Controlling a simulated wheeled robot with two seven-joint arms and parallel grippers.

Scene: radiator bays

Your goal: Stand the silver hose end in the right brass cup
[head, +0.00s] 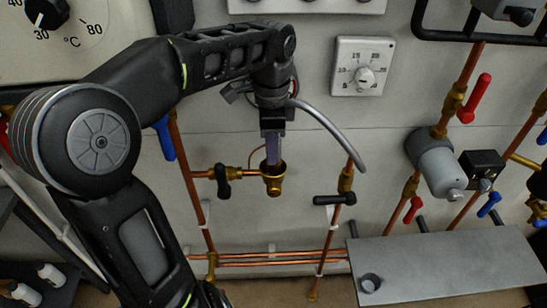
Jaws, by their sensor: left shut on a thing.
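My left gripper (272,138) points down at the middle of the head view, shut and directly above a brass cup (273,180). A narrow grey-violet piece runs down from the fingers to the cup's mouth; its lower tip is hidden by the rim, so I cannot tell how deep it sits. The silver hose (328,124) arches from the gripper to the right. Its far end hangs near a brass fitting (347,180) on the right-hand copper pipe; I cannot tell whether they touch. How the fingers hold the hose end is too small to see. My right gripper is not in view.
A black lever valve (223,181) sits just left of the cup, and another black lever (335,200) to its right. A grey shelf (450,265) with a small grey cup (371,283) stands at the lower right. A white dial box (362,66) hangs above.

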